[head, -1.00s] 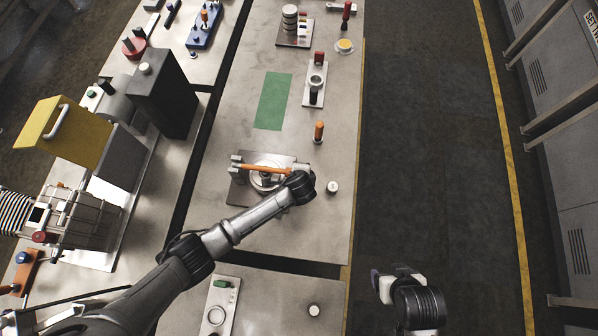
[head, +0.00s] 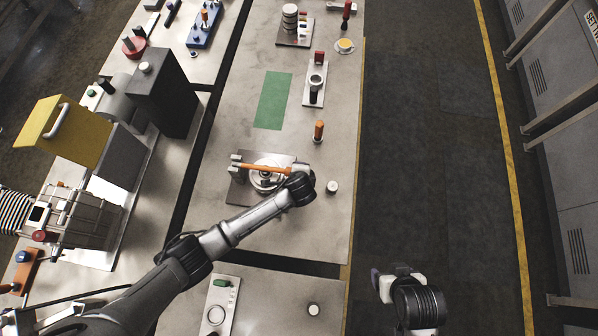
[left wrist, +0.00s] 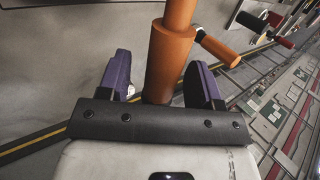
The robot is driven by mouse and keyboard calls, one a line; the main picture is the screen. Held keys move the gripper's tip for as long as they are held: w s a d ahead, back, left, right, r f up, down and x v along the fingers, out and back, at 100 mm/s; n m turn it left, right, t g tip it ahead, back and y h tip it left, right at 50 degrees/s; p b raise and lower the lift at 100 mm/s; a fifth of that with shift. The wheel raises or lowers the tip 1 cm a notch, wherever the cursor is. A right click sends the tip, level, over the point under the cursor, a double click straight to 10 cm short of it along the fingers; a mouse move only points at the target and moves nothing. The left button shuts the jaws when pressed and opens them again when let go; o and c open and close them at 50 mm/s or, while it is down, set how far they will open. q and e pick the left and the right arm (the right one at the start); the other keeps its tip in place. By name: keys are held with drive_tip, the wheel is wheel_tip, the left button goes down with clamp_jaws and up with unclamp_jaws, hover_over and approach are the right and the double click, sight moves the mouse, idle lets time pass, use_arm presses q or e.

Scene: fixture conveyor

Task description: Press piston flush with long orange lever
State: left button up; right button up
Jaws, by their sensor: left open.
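The long orange lever (head: 262,168) lies across a round silver fixture (head: 265,184) on a grey plate in the head view. The piston cannot be made out under the lever. My left gripper (head: 301,174) is at the lever's right end, mostly hidden by my own wrist. In the left wrist view, my open left gripper (left wrist: 162,80) has one purple finger on each side of the thick orange lever (left wrist: 168,62). Whether either finger touches it I cannot tell. My right gripper (head: 388,283) hangs over the floor, far from the fixture; its jaw opening is unclear.
An orange-topped peg (head: 319,131) and a small white knob (head: 332,187) stand near the fixture. A green mat (head: 273,101) lies behind it, its surface clear. Black and yellow machines (head: 76,133) stand left. The table's right edge borders open floor.

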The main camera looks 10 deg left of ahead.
use_arm(q)
drive_tip(key=a+v, duration=0.1)
drive_tip(key=v, duration=1.1)
drive_tip(key=shift+d+r, duration=0.2)
drive_tip(key=shift+d, duration=0.25)
drive_tip(key=shift+s, duration=0.1)
